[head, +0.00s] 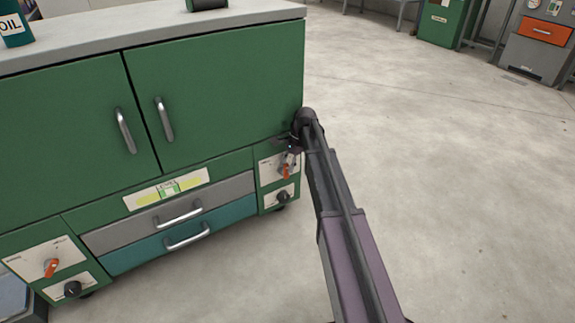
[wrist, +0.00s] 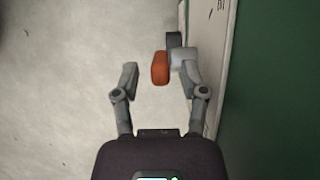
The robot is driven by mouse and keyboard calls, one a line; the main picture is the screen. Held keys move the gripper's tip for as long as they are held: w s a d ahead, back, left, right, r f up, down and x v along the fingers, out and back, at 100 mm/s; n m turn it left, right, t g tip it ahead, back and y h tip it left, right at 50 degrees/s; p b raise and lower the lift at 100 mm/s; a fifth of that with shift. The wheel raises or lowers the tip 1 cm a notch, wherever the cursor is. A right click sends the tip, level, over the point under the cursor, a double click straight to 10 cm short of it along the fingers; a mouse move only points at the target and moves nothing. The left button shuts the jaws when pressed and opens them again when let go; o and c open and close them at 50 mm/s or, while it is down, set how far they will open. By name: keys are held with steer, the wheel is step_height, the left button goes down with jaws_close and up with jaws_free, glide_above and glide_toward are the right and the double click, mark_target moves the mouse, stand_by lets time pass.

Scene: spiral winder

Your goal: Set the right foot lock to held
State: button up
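The right foot lock is an orange lever (head: 286,171) on a pale label plate (head: 268,175) at the lower right of the green cabinet's front. In the wrist view its orange handle (wrist: 160,68) shows between the fingertips, closer to the right finger. My gripper (wrist: 160,76) is open, with a clear gap between the left finger and the handle. I cannot tell whether the right finger touches the lever. In the head view my gripper (head: 294,152) is at the lever and partly covers the plate, so the lever's exact setting is unclear.
The green cabinet (head: 221,90) has two handled doors, a grey drawer (head: 225,190) and a teal drawer (head: 225,220). A black knob (head: 283,197) sits below the right lever. A second orange lever (head: 51,267) is at lower left. The floor to the right is clear.

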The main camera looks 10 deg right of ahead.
steer(key=shift+a, duration=0.15)
stand_by(0.3)
steer(key=shift+s+a+t+h+p, duration=0.2)
steer(key=shift+h+p, duration=0.1)
steer(key=shift+h, duration=0.3)
steer(key=shift+s+a+t+h+p, duration=0.1)
steer(key=shift+a+t+h+p, duration=0.15)
steer(key=shift+h, duration=0.35)
step_height(320, 180, up, 14)
steer(key=h+p, duration=0.2)
steer(key=p, duration=1.2)
steer(key=s+r+n+p, duration=0.5)
steer(key=s+r+p, duration=0.4)
steer(key=r+p, duration=0.5)
steer(key=shift+s+a+r+t+p, duration=0.35)
steer(key=shift+p, duration=0.15)
steer(key=shift+s, duration=0.1)
steer(key=s+d+n, duration=0.1)
steer(key=s+n, duration=0.8)
steer(key=s, duration=0.7)
steer(key=shift+s+d, duration=0.15)
steer(key=shift+s, duration=0.05)
